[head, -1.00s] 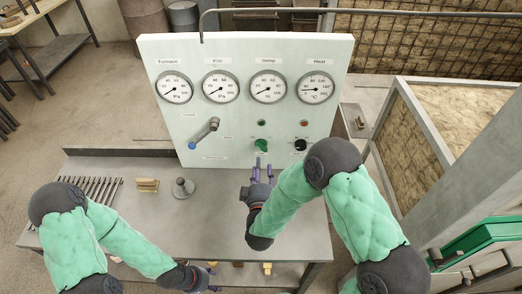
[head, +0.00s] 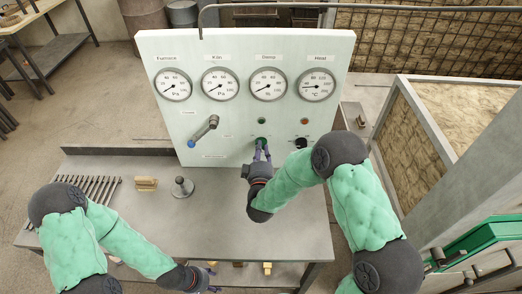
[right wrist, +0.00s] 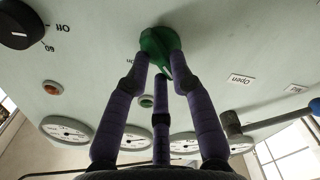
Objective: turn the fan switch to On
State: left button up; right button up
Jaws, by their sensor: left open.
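The white control panel (head: 235,125) stands at the back of the metal table. The green knob (head: 262,141) is low on the panel, right of centre, and is partly covered by my right gripper (head: 262,153). In the right wrist view, the green knob (right wrist: 157,42) has a pale pointer mark, and the purple fingertips (right wrist: 160,68) reach right up to it, one on each side and one in front. Whether they press on it is unclear. Its label is hidden. My left gripper (head: 212,280) is open and empty at the table's front edge, far from the panel.
A black knob (head: 300,143) sits right of the green one, with small lamps (head: 304,121) above. A lever with a blue end (head: 203,131) sticks out at left. Gauges (head: 221,84) line the panel's top. A grey weight-like piece (head: 182,187) stands on the table.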

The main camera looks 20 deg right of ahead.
grip_shut()
jog(key=m+b, duration=0.3)
jog(key=m, duration=0.1)
jog(key=m+b, duration=0.4)
jog(key=m, duration=0.1)
jog(key=m+b, duration=0.3)
jog(key=m, duration=0.2)
jog(key=shift+s+d+f, duration=0.1)
jog(key=shift+d+f, duration=0.25)
jog(key=shift+f, duration=0.05)
jog(key=shift+m+b, duration=1.7)
jog(key=shift+m, duration=0.2)
